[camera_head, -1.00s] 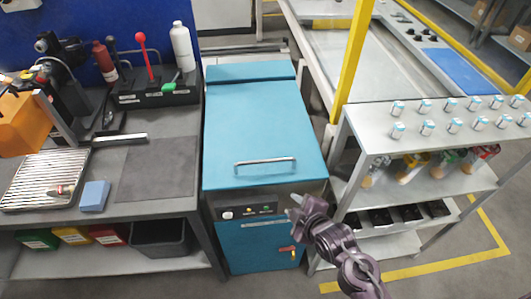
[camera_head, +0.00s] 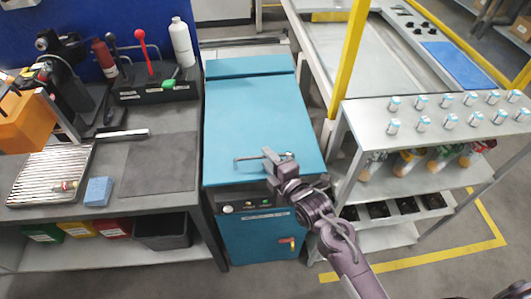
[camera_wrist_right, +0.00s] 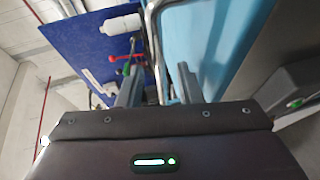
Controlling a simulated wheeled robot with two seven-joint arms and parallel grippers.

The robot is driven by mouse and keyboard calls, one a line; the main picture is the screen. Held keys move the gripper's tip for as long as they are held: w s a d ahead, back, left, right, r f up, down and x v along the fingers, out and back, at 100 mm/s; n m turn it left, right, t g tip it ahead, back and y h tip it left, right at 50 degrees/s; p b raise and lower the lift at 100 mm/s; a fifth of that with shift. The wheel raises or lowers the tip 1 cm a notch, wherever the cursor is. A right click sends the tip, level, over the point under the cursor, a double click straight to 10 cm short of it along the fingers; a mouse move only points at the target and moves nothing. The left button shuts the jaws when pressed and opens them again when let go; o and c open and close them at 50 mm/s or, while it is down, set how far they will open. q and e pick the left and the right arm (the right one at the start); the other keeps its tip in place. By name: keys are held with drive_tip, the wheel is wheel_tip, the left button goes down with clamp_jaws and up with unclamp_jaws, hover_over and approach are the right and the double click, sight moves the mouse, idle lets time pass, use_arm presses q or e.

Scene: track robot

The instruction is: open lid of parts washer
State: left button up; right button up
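The parts washer is a teal cabinet whose flat lid (camera_head: 258,115) is down. A thin metal bar handle (camera_head: 247,160) runs along the front of the lid. My right gripper (camera_head: 271,156) is at the right part of this handle. In the right wrist view its two fingers (camera_wrist_right: 158,85) are apart, and the handle (camera_wrist_right: 154,35) shows between them. Part of the handle is hidden behind the gripper in the head view. The teal lid (camera_wrist_right: 215,40) fills the upper right of the wrist view. My left gripper is not in view.
A workbench (camera_head: 190,205) with a rack of tools and bottles stands close on the left. A metal shelf cart (camera_head: 370,115) with several small jars stands on the right. A yellow post (camera_head: 348,60) rises behind the cart. Floor is free in front.

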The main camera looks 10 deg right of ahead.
drive_tip(key=shift+x, duration=1.1)
clamp_jaws()
